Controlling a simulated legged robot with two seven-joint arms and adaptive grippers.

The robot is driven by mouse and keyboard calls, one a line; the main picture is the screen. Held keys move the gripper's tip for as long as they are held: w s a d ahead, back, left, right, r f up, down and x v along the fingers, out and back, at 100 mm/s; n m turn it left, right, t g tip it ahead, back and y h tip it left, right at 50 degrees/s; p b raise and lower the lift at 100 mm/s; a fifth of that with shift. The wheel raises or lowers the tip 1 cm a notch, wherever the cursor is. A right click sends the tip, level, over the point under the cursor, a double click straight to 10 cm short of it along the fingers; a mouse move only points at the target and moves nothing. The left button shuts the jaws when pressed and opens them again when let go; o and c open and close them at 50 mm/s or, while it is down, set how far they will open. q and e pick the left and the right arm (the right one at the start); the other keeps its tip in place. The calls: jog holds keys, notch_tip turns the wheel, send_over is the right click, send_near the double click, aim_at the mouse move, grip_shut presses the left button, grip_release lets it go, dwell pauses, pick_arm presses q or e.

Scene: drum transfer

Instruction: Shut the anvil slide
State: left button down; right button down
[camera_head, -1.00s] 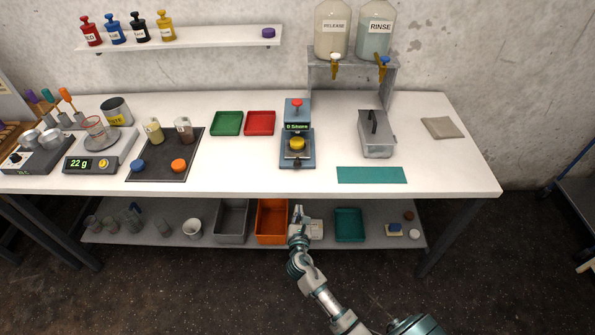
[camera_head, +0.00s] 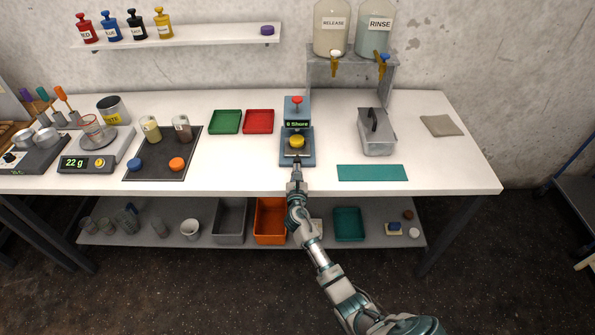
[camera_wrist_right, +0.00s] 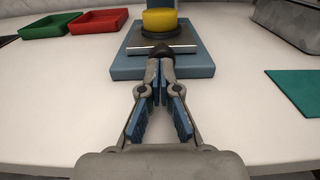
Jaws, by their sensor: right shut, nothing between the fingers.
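The hardness tester (camera_head: 297,126) is a blue-grey stand with a red knob and a "Shore" display, standing at the middle of the bench. Its anvil slide (camera_head: 286,156) is a metal plate at the base, carrying a yellow disc (camera_head: 297,141); the slide also shows in the right wrist view (camera_wrist_right: 184,46). My right gripper (camera_head: 296,166) is at the front edge of the tester. In the right wrist view its closed fingertips (camera_wrist_right: 160,66) are at a dark knob at the slide's front, with nothing held between them. Whether they touch the knob is unclear. My left gripper is out of view.
Green (camera_head: 226,122) and red (camera_head: 259,121) trays lie left of the tester. A lidded metal box (camera_head: 378,145) and a teal mat (camera_head: 372,173) lie to the right. A dark mat with jars is further left. Bare bench lies around the tester.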

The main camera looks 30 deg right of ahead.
jog(key=shift+w+a+r, duration=0.1)
jog(key=shift+w+a, duration=0.05)
jog(key=shift+w, duration=0.05)
jog(key=shift+d, duration=0.45)
jog(key=shift+w+d+r, duration=0.15)
jog(key=shift+w+d, duration=0.4)
jog(key=shift+d, duration=0.2)
jog(key=shift+r, duration=0.35)
jog(key=shift+a+r, duration=0.15)
jog(key=shift+a, duration=0.05)
jog(key=shift+a+r, duration=0.1)
jog(key=shift+a, duration=0.05)
jog(key=shift+s+f, duration=0.15)
jog(key=shift+f, duration=0.15)
jog(key=shift+s+a+f, duration=0.45)
jog(key=shift+s+f, duration=0.2)
jog(key=shift+s, duration=0.05)
jog(key=v, duration=0.5)
jog(key=shift+s+a, duration=0.25)
jog(key=shift+s, duration=0.05)
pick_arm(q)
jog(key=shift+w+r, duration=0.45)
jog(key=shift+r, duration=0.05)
pick_arm(e)
jog(key=shift+s+a+f, duration=0.1)
jog(key=shift+s+a, duration=0.15)
jog(key=shift+a, duration=0.15)
